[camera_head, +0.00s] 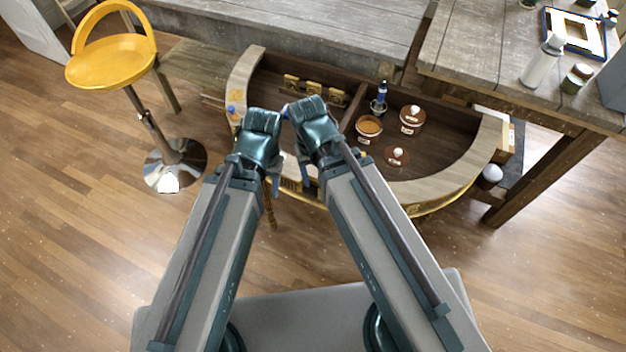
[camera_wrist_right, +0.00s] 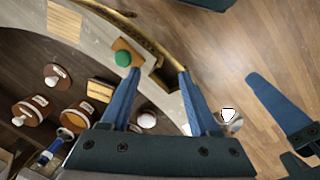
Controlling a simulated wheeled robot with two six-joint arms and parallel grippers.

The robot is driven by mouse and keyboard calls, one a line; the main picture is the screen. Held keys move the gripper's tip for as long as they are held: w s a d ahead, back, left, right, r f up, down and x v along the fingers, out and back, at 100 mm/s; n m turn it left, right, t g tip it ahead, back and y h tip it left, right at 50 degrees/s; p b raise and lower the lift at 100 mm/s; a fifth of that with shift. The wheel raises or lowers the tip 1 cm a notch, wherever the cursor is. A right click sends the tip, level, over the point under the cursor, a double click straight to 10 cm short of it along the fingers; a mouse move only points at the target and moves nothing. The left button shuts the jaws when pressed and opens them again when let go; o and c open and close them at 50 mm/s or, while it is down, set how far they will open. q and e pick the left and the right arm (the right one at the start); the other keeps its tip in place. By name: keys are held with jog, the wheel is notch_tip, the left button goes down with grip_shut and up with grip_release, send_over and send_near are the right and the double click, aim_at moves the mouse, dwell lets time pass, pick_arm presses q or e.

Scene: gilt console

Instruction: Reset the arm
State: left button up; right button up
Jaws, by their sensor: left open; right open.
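My left gripper (camera_head: 260,148) and right gripper (camera_head: 302,142) hang close together over the near rim of the curved console (camera_head: 450,185). Both arms reach up from the bottom of the head view. In the right wrist view my right gripper (camera_wrist_right: 158,76) has its two blue fingers spread with nothing between them. Part of another dark gripper with a blue finger (camera_wrist_right: 278,100) shows at the right of that view. The left fingertips are largely hidden behind the hand in the head view, and no held object shows there.
The console holds an open brown jar (camera_head: 368,127), a lidded jar (camera_head: 411,120), a loose lid (camera_head: 397,157), a blue bottle (camera_head: 380,96) and gold pieces (camera_head: 312,88). A yellow stool (camera_head: 108,62) stands left. A wooden table (camera_head: 470,60) with a white bottle (camera_head: 541,63) stands right.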

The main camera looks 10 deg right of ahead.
jog(key=shift+s+a+n, duration=0.7)
jog(key=shift+s+n, duration=0.2)
jog(key=shift+n, duration=0.2)
